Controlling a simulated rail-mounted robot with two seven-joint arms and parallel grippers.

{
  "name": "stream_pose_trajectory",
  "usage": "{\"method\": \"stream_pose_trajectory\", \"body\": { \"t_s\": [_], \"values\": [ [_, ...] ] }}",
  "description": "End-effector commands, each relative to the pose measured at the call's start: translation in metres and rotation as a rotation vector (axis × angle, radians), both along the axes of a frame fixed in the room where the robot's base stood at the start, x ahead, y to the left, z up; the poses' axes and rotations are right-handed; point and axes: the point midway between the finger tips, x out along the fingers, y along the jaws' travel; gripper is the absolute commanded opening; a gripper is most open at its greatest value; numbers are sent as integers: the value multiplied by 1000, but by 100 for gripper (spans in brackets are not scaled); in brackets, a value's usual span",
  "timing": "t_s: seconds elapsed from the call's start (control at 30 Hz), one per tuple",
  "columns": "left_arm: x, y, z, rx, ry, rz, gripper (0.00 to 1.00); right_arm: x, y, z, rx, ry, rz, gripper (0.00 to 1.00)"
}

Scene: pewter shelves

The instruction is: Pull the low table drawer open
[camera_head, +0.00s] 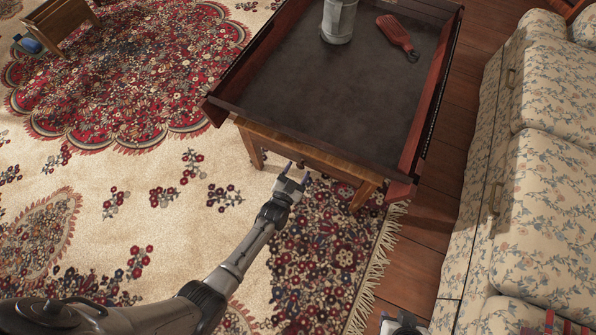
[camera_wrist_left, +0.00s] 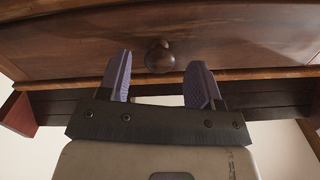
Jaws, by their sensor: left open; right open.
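The low table (camera_head: 345,75) stands on the rug in the head view, with a dark top and raised reddish wooden sides. Its drawer front (camera_wrist_left: 235,45) fills the upper part of the left wrist view and looks closed. A round dark knob (camera_wrist_left: 160,57) sits at its middle. My left gripper (camera_head: 292,178) is open just in front of the table's near side. In the left wrist view its two fingers (camera_wrist_left: 160,78) are on either side of the knob, with gaps between; contact is not visible. My right gripper (camera_head: 401,324) is only partly in view at the bottom edge.
A grey metal container (camera_head: 338,20) and a red-brown brush-like object (camera_head: 396,34) are on the table top. A floral sofa (camera_head: 545,150) stands to the right. Patterned rug (camera_head: 130,195) lies open to the left. A small wooden piece of furniture (camera_head: 60,20) is at top left.

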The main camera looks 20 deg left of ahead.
Motion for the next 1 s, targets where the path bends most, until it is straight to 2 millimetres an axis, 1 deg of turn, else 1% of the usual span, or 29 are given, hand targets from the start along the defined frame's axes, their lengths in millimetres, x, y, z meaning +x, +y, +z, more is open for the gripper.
{"method": "stream_pose_trajectory", "body": {
  "t_s": [0.03,0.17,0.47,1.0],
  "values": [
    [4,0,-1,-1,-1,0,58,0,-1,-3,-2,0,1,43],
    [8,-1,0,-1,0,0,58,0,-2,-4,-5,-1,4,43],
    [9,-1,0,-1,0,0,58,0,-1,-4,-5,-1,3,43],
    [8,-1,0,-1,0,0,8,0,1,-4,6,-1,-3,43]
  ]
}}
